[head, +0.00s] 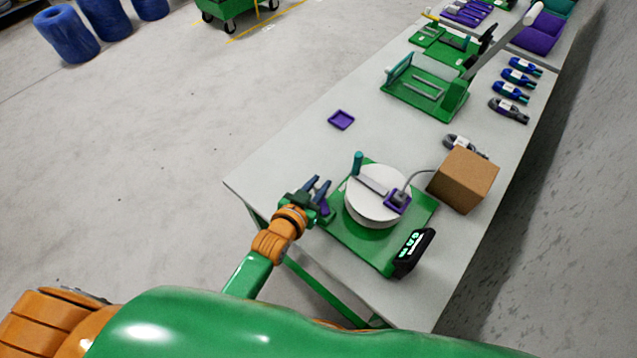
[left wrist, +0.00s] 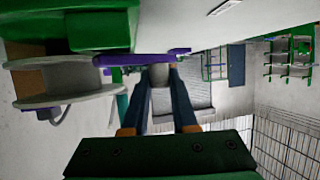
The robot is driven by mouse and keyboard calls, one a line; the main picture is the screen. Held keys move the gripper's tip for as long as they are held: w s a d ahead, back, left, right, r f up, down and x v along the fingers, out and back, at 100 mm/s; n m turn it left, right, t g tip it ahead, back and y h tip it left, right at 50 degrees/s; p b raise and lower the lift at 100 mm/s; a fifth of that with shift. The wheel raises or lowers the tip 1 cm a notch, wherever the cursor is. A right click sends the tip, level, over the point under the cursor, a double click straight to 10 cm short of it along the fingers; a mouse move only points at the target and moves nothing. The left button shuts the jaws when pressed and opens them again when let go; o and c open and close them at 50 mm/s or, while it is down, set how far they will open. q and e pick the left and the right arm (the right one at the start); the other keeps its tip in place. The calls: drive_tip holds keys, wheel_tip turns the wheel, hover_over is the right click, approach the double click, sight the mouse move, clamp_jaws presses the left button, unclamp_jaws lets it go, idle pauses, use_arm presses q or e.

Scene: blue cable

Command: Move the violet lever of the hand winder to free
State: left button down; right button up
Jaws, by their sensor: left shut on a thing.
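The hand winder has a green base (head: 345,238), a white drum (head: 373,208) and a teal crank handle (head: 357,163). The violet lever (head: 324,207) is at the base's left edge, partly hidden by my left gripper (head: 318,189). In the left wrist view the lever (left wrist: 130,60) is a violet bar running across, just beyond the fingertips, with the drum (left wrist: 65,82) to its left. My left gripper (left wrist: 160,72) is shut around a grey round piece (left wrist: 160,76) beside the bar, seemingly the lever's grip. My right gripper is not seen.
A black display (head: 412,252) stands at the base's front right corner. A violet clip (head: 397,201) with a grey cable sits on the drum. A cardboard box (head: 463,180) stands close right. A violet tray (head: 341,119) lies behind, with clear table around it.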

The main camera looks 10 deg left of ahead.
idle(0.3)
use_arm(q)
drive_tip(key=c, duration=0.7)
unclamp_jaws()
drive_tip(key=shift+a, duration=0.1)
drive_tip(key=v, duration=0.7)
drive_tip(key=shift+s+p, duration=0.15)
drive_tip(key=shift+p, duration=0.25)
